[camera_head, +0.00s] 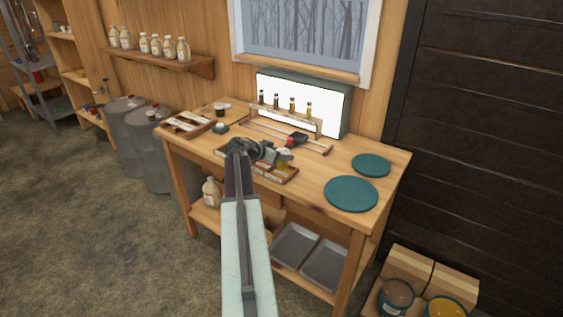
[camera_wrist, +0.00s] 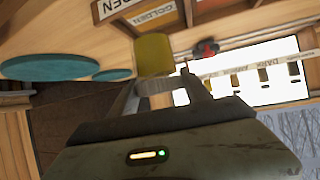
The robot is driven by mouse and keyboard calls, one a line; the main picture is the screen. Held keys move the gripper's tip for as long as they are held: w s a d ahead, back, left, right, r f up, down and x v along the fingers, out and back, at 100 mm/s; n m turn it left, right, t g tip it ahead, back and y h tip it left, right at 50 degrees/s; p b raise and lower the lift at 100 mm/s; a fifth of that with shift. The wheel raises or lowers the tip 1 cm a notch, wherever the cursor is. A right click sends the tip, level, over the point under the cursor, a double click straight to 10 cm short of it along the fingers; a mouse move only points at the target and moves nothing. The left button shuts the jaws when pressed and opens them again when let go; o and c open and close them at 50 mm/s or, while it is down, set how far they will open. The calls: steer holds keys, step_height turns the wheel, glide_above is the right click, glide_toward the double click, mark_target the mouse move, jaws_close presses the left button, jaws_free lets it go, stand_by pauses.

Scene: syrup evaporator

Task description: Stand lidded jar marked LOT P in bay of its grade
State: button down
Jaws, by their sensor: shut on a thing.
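My gripper (camera_wrist: 160,88) is shut on a jar of golden-yellow syrup (camera_wrist: 153,54). The jar also shows in the head view (camera_head: 283,160), small and partly behind my gripper. I cannot read a lot mark on it or make out its lid clearly. A low bay tray (camera_head: 289,177) lies on the bench below and around the jar, partly hidden by my arm. In the wrist view a bay label reading GOLDEN (camera_wrist: 150,17) lies just beyond the jar. I cannot tell whether the jar touches the tray.
A lit panel (camera_head: 333,110) stands behind a rack of small sample bottles (camera_head: 292,105). A red-and-black tool (camera_head: 297,139) lies behind the jar. Teal discs (camera_head: 351,193) occupy the bench's right end. A dark jar (camera_head: 220,110) and a wooden tray (camera_head: 185,124) are at left.

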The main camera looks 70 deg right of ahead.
steer(key=shift+w+d, duration=0.1)
steer(key=shift+d, duration=0.1)
steer(key=f+b, duration=0.4)
steer(key=shift+w+d, duration=0.15)
steer(key=shift+d, duration=0.1)
steer(key=shift+r, duration=0.25)
steer(key=shift+f, duration=0.15)
steer(key=shift+c, duration=2.4)
jaws_free()
